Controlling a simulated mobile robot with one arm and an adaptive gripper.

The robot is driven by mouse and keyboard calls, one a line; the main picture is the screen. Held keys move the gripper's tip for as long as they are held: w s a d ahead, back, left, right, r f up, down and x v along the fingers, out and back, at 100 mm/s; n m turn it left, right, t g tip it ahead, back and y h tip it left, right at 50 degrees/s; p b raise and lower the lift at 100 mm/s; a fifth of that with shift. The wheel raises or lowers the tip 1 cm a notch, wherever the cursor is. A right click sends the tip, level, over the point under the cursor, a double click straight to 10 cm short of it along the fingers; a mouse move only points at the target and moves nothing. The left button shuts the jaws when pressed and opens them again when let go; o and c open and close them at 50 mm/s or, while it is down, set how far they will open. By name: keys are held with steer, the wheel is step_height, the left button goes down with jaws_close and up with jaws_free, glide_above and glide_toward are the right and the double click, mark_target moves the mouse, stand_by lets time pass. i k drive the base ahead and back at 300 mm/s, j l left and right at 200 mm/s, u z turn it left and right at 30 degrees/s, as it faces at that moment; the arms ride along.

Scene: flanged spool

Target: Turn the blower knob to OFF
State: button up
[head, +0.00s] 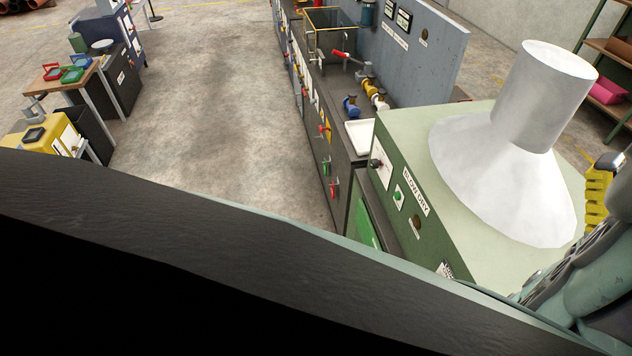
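The green blow dry cabinet (455,150) stands at the right in the head view, with a sign reading BLOW DRY (416,191) on its front. A dark knob (377,163) sits on a white plate at the upper left of that front. I take it for the blower knob, but its markings and pointer direction are too small to read.
A white hood with a duct (510,160) rises from the cabinet top. A long dark bench (325,120) with valves and a white tray (362,137) continues beyond the cabinet. Open concrete floor (210,110) lies left of it. A yellow machine (40,135) and tables stand at far left.

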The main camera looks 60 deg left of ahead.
mark_target(374, 163)
steer(key=i+j+u, duration=0.2)
steer(key=j+u, duration=0.2)
steer(key=j, duration=0.2)
steer(key=i+j+u, duration=0.35)
steer(key=j, duration=0.15)
steer(key=i+j+u, duration=0.2)
steer(key=j+u, duration=0.2)
steer(key=i+j+u, duration=0.35)
steer(key=i+j, duration=0.05)
steer(key=j, duration=0.05)
